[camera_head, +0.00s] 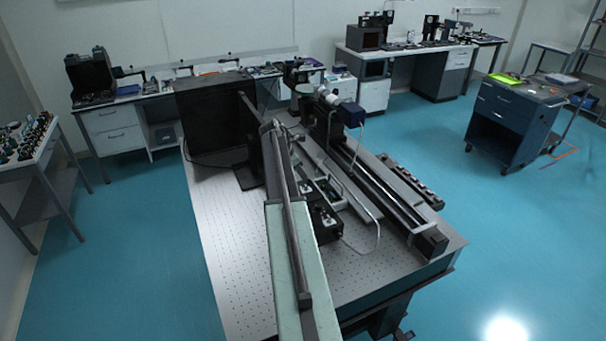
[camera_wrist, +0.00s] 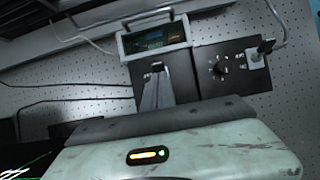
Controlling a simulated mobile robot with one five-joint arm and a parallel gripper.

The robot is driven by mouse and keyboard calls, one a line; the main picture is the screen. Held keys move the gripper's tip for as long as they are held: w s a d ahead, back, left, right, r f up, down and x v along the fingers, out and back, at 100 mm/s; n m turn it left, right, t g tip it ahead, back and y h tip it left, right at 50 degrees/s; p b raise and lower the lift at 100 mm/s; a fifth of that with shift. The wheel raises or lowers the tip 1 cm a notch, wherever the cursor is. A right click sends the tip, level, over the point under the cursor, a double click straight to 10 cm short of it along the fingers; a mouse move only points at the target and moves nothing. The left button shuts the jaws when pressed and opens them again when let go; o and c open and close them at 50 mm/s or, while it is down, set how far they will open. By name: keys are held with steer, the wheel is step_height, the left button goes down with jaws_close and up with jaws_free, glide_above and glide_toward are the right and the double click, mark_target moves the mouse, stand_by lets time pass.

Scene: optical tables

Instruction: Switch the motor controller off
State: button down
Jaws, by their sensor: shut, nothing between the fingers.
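A black box with a round knob (camera_wrist: 219,70), which I take to be the motor controller (camera_wrist: 235,85), stands right of centre in the wrist view. Small white marks surround the knob; its setting is too small to read. In the head view a black box (camera_head: 325,222) shows beside my arm; my fingertips are not clear there.
Cables cross the perforated optical table (camera_head: 220,270). A long black rail (camera_head: 380,195) runs along its right side, and a large black box (camera_head: 215,105) stands at its back left.

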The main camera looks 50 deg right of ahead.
steer(key=p+v, duration=1.1)
steer(key=v, duration=0.1)
steer(key=shift+r, duration=0.45)
steer(key=shift+f, duration=0.1)
